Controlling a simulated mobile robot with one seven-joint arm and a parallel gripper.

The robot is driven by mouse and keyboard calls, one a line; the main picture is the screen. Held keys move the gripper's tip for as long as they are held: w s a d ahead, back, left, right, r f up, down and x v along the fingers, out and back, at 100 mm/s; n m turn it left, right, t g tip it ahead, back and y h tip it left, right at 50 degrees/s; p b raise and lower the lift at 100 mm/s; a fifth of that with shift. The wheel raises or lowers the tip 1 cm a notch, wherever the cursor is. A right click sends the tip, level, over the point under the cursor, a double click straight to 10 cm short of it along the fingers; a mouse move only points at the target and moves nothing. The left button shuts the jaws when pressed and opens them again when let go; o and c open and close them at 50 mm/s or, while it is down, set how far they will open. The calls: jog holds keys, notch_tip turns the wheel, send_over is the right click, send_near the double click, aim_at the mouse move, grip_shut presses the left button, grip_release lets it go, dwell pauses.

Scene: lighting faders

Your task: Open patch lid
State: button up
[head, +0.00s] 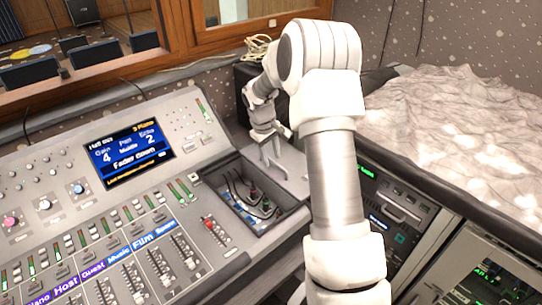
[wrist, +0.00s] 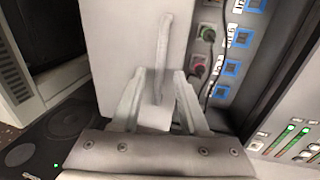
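The patch bay (head: 240,207) is a recessed box in the console, with dark cables and red and green plugs showing inside. The patch lid (head: 291,183) is a plain grey panel at the bay's right side, swung clear of the opening. In the wrist view the lid (wrist: 112,38) fills the upper middle, with a slim upright handle (wrist: 164,45) on it. My gripper (head: 271,150) is at the lid, and in the wrist view its two fingers (wrist: 159,76) stand apart, with the handle between them. Gaps show beside the handle; contact is unclear.
The mixing console (head: 90,215) with faders and a lit screen (head: 130,152) lies to the left. An equipment rack (head: 400,215) stands to the right, below a pale, crumpled covering (head: 460,130). A wooden window frame (head: 230,38) is behind.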

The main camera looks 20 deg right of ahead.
jog(key=s+a+r, duration=0.1)
jog(key=a+r, duration=0.2)
jog(key=r, duration=1.4)
jog(key=shift+p, duration=0.45)
jog(key=shift+s+a, duration=0.1)
jog(key=shift+a, duration=0.05)
jog(key=s+a+r+m+t, duration=0.1)
jog(key=s+a+r, duration=0.2)
jog(key=s+r, duration=0.35)
jog(key=s+a+r+m+t, duration=0.1)
jog(key=s+a+r, duration=0.25)
jog(key=s, duration=0.55)
jog(key=s+a+f+t+y, duration=0.1)
jog(key=s+a+f, duration=0.1)
jog(key=s, duration=0.5)
jog(key=s+a+f+m+t+y, duration=0.1)
jog(key=s+a, duration=0.1)
jog(key=s, duration=0.6)
jog(key=shift+s+f+m+t, duration=0.15)
jog(key=shift+f+m+t, duration=0.15)
jog(key=shift+f+t, duration=0.1)
